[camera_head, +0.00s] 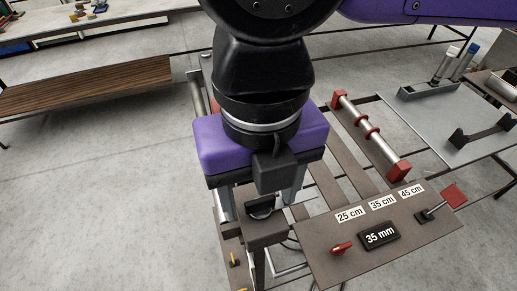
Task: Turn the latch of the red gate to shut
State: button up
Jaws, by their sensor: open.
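A small red turning handle (341,248) sits at the panel's lower left. I cannot tell which of these red parts is the gate or its latch. My purple gripper (260,208) points down left of the panel, its silver fingers apart. A dark rounded part (261,209) on a brown block (263,232) shows between the fingers. I cannot tell whether they touch it. My gripper and arm hide what lies behind them.
The brown panel (310,238) bears 25 cm, 35 cm and 45 cm labels and a black 35 mm display (380,235). A silver rod with red collars (362,125) lies behind it. A grey table (450,115) stands right. Open floor lies left.

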grip_shut()
